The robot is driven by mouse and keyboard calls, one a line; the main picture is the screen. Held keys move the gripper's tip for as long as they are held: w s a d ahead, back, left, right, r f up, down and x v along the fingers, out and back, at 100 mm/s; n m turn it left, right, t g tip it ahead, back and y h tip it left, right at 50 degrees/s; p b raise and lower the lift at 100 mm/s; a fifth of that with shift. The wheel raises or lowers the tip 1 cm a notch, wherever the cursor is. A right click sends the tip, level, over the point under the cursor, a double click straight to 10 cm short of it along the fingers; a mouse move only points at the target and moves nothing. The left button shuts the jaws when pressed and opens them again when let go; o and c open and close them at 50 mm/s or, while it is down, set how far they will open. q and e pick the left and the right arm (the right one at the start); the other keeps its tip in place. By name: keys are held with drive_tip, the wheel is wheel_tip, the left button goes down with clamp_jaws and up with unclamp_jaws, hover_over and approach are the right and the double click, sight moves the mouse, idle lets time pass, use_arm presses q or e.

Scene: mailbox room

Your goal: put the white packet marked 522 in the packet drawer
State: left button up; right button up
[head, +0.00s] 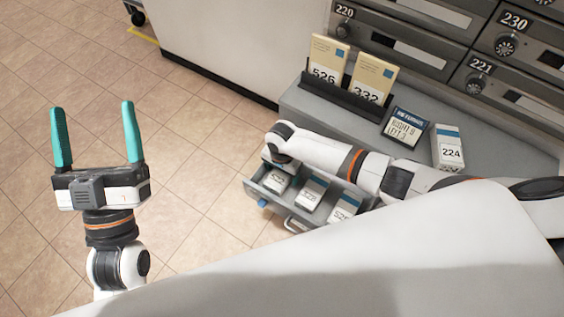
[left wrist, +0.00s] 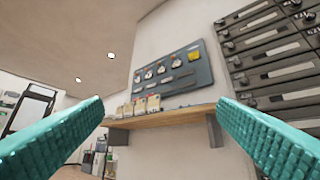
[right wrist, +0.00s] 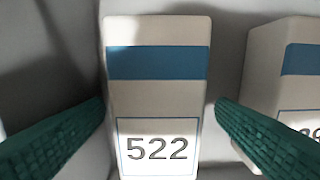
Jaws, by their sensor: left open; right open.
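The white packet marked 522 (right wrist: 157,95) has a blue band and stands between the fingers of my right gripper (right wrist: 160,108) in the right wrist view. The fingers are open, with a small gap on each side of it. In the head view the right hand is over the left end of the open packet drawer (head: 257,192); its fingers are hidden there. The leftmost packet (head: 276,182) in the drawer lies right below the hand, its number too small to read surely. My left gripper (head: 93,140) is open and empty, above the floor.
Two more white packets (head: 312,191) stand in the drawer to the right; one edge (right wrist: 285,90) shows close to the right finger. On the grey counter (head: 300,98) are a black rack with tan cards, a small sign (head: 405,127) and a packet marked 224 (head: 447,147). Mailboxes stand behind.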

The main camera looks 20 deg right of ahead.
wheel_tip(320, 180, up, 4)
drive_tip(key=shift+w+a+f+p, duration=0.1)
drive_tip(key=shift+f+p, duration=0.1)
drive_tip(key=shift+p, duration=0.7)
use_arm(q)
drive_tip(key=w+f+g+y+p, duration=0.1)
drive_tip(key=w+f+g+y, duration=0.2)
drive_tip(key=f+g, duration=0.6)
use_arm(e)
wheel_tip(320, 180, up, 3)
drive_tip(key=shift+f, duration=0.15)
use_arm(q)
drive_tip(key=s+a+f+g+y+p, duration=0.1)
drive_tip(key=s+f+g, duration=0.1)
drive_tip(key=f, duration=0.3)
drive_tip(key=s+a+f+g+y+p, duration=0.1)
drive_tip(key=s+a+f+g, duration=0.1)
drive_tip(key=s+f+g, duration=0.1)
drive_tip(key=shift+a+f+n+g+p, duration=0.35)
drive_tip(key=shift+f+g, duration=0.25)
drive_tip(key=shift+f, duration=0.45)
use_arm(e)
drive_tip(key=shift+r, duration=2.75)
